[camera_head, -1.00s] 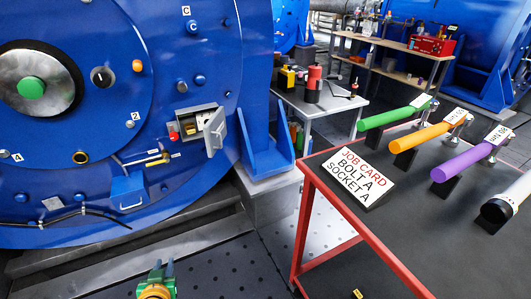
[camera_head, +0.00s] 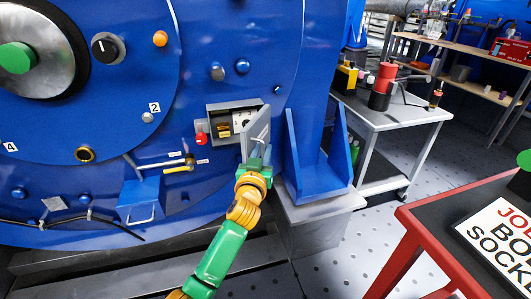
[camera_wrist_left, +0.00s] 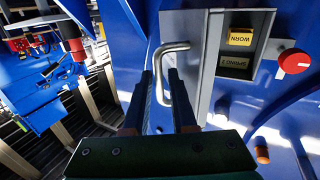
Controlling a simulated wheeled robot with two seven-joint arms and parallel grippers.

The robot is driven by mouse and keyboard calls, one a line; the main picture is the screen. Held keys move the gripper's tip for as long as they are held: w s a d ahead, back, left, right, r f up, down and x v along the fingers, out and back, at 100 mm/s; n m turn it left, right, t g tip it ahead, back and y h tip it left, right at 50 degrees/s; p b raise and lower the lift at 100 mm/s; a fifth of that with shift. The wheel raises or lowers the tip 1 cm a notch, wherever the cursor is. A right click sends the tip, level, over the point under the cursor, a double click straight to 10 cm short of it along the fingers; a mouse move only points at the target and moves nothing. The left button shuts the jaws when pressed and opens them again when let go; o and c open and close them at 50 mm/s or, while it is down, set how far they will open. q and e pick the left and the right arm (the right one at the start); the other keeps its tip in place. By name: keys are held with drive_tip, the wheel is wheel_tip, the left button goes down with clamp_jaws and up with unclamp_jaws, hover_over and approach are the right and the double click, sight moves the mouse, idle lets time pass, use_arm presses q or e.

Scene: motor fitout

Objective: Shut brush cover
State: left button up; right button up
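The brush cover (camera_head: 260,127) is a small grey hinged door, standing open at the right side of a recessed box (camera_head: 218,124) in the blue motor housing. My left gripper (camera_head: 256,158) is at the cover's lower part in the head view. In the left wrist view the cover (camera_wrist_left: 203,75) fills the middle, with a bent metal handle (camera_wrist_left: 158,72) on it. My left gripper (camera_wrist_left: 163,85) is open there, its two fingers on either side of the handle with gaps visible. Contact cannot be told. My right gripper is not in view.
A blue bracket (camera_head: 319,165) stands close right of the cover. A red-framed table (camera_head: 425,235) is at right.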

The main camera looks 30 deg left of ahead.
use_arm(q)
drive_tip(key=shift+w+a, duration=0.1)
drive_tip(key=shift+w, duration=0.05)
clamp_jaws()
idle(1.4)
